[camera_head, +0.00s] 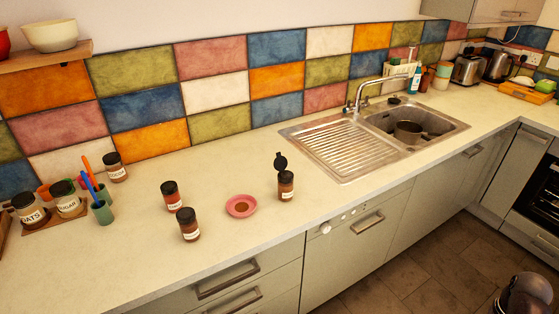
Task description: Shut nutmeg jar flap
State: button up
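A small spice jar (286,187) with brown contents and a pale label stands upright on the worktop, left of the sink. Its black flap (280,161) stands up and open above the rim. The label is too small to read, but it is the only jar I see with a raised flap. A pink saucer (255,208) with a brown patch in its middle sits just left of it. My gripper is not in view; only a dark, rounded part, apparently of my arm, shows at the bottom right corner, far from the jar.
Several black-lidded jars stand to the left, the nearest (189,226) beyond the saucer. A green cup (103,213) with utensils stands farther left. The sink (416,122) holds a pan. The worktop right of the open jar is clear up to the drainer.

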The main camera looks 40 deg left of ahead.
aim_at(281, 163)
jog(key=z, duration=0.05)
jog(key=k, duration=1.55)
jog(key=u, duration=1.1)
jog(key=i, duration=1.05)
jog(key=u, duration=0.05)
